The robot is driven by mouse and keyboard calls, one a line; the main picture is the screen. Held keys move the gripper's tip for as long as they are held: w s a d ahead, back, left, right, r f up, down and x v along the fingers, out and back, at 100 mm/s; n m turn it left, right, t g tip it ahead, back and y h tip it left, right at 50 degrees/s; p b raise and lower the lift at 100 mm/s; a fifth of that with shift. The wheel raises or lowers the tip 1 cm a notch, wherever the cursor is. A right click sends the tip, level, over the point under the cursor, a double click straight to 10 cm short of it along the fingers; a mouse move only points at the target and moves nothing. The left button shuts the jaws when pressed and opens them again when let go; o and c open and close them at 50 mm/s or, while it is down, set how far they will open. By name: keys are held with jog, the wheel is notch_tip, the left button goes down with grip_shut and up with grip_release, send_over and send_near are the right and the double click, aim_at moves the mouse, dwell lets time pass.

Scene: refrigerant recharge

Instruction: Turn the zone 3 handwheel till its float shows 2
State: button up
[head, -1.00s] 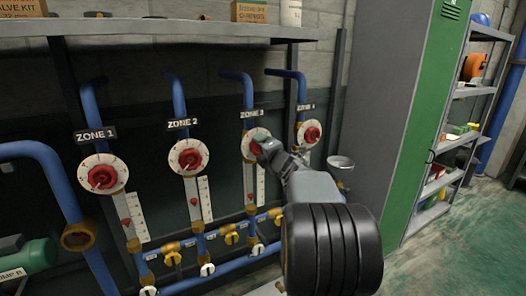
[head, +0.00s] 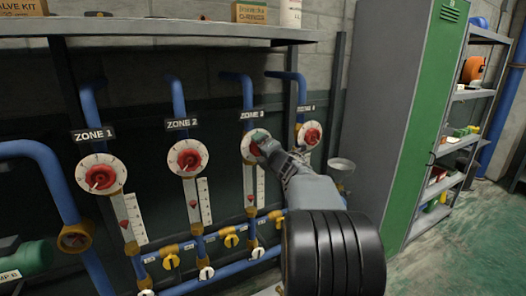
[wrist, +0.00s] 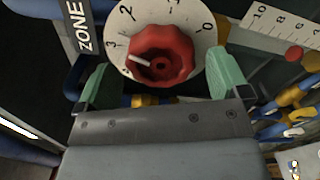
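The zone 3 handwheel is red on a white dial (head: 247,141), under the ZONE 3 label (head: 252,114). My gripper (head: 264,146) is in front of it and hides much of it in the head view. In the wrist view the red handwheel (wrist: 160,55) shows whole, its white mark pointing left, toward the 3 side of the dial. My gripper (wrist: 164,82) is open, with one green finger on each side of the wheel and visible gaps between. The zone 3 float (head: 251,198) is a small red piece low on its white scale (head: 260,184); its reading is too small to tell.
Zone 1 (head: 101,178), zone 2 (head: 188,158) and zone 4 (head: 310,133) handwheels stand alongside. Yellow valves and blue pipes run below. A shelf (head: 180,36) hangs above. A grey and green cabinet (head: 385,120) stands to the right.

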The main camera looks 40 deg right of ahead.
jog(key=s, duration=0.7)
jog(key=shift+a+b, duration=0.45)
dwell(0.4)
jog(key=s+d+f+m+g+h, duration=0.25)
jog(key=d+f+m+h, duration=0.2)
jog(key=m, duration=0.35)
jog(key=s+a+f+m+g+p, duration=0.2)
jog(key=s+a+f+m+g, duration=0.35)
jog(key=f+m+g, duration=0.5)
jog(key=s+a+m+y+p, duration=0.1)
jog(key=s+a+y, duration=0.2)
jog(key=a, duration=0.9)
jog(key=s+a+f+m+g+y+p, duration=0.1)
jog(key=s+a+y, duration=0.3)
jog(key=a, duration=0.9)
jog(key=s+p, duration=0.1)
jog(key=s, duration=0.1)
jog(key=shift+s, duration=0.4)
